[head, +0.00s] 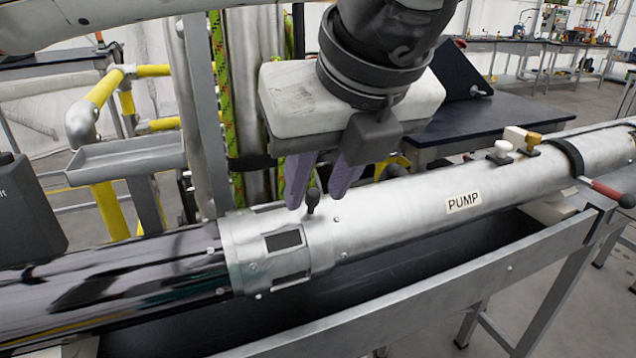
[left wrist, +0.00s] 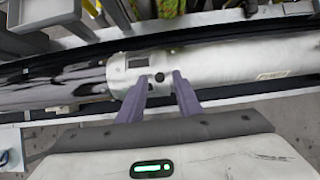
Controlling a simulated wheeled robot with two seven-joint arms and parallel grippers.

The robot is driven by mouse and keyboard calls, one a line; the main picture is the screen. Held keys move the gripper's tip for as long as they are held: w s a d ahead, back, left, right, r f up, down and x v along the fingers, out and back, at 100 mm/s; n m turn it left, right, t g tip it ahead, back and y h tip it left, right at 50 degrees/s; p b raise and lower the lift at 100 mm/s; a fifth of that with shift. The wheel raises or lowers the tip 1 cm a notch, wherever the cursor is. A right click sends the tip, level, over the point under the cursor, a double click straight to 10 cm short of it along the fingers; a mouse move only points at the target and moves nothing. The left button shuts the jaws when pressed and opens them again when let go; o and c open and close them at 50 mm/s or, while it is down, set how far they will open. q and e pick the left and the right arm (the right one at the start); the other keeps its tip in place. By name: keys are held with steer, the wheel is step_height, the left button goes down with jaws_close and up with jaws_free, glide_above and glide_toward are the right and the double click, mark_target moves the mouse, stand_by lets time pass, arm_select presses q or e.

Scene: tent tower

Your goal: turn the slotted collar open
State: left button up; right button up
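The slotted collar (head: 262,252) is a silver ring with dark rectangular windows around the pipe, where the glossy black tube meets the silver pump tube (head: 420,215). It also shows in the left wrist view (left wrist: 119,74). A small black ball-ended handle (head: 313,197) stands up from the collar's right part. My left gripper (head: 316,203) is over the collar with its two purple fingers apart. The handle's ball shows between the fingertips in the left wrist view (left wrist: 159,77), with gaps on both sides. My right gripper is not in view.
The tube lies along a grey metal trough frame (head: 440,285). A red-handled clamp band (head: 568,157) and white and brass fittings (head: 530,142) are farther right. Yellow rails (head: 105,90), a grey tray (head: 125,158) and upright posts with ropes stand behind.

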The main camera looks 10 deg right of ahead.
arm_select(q)
steer(key=v, duration=0.9)
steer(key=shift+s+r, duration=0.2)
steer(key=shift+r, duration=0.1)
